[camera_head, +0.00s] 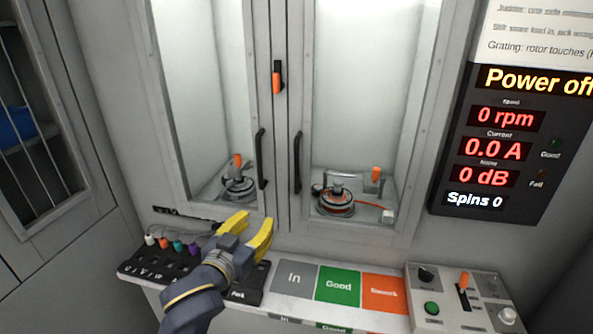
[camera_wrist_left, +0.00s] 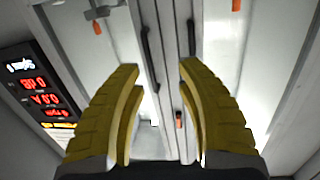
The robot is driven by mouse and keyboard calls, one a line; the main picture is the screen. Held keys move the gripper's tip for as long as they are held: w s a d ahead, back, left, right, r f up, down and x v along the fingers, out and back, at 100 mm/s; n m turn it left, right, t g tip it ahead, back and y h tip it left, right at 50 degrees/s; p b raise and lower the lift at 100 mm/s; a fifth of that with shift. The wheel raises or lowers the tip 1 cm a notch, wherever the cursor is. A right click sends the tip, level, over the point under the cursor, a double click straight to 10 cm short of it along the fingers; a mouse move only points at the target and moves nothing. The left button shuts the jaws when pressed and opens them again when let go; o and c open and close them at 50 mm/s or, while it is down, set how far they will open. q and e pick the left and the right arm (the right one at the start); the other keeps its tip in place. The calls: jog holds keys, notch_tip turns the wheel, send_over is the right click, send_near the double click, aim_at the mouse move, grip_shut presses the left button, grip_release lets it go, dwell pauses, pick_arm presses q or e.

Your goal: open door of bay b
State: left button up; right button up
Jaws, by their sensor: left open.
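Two grey cabinet doors with tall windows stand side by side, the left door (camera_head: 180,130) and the right door (camera_head: 423,130). Both look shut. I see no letter telling which is bay b. Black bar handles, left (camera_head: 261,158) and right (camera_head: 297,162), flank the seam. An orange and black latch (camera_head: 277,77) sits higher on the seam. My left gripper (camera_head: 250,229) is open and empty, below the left handle, pointing up toward the doors. The left wrist view shows its yellow fingers (camera_wrist_left: 160,75) apart, with the handles (camera_wrist_left: 151,62) beyond. My right gripper is not in view.
Motor fixtures (camera_head: 337,203) with orange levers show behind the glass. A shelf below holds In, Good (camera_head: 338,286) and Rework pads, a black rack (camera_head: 160,265) with coloured pieces, and a control box (camera_head: 463,300). A display panel (camera_head: 505,145) reads "Power off".

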aim_at(295, 170)
pick_arm(q)
jog(key=w+d+r+h, duration=0.2)
jog(key=d+r, duration=0.1)
jog(key=r, duration=0.2)
jog(key=shift+t, duration=0.3)
jog(key=x, duration=1.6)
jog(key=shift+w+r, duration=0.1)
jog(key=shift+o, duration=0.2)
jog(key=shift+d, duration=0.1)
grip_shut()
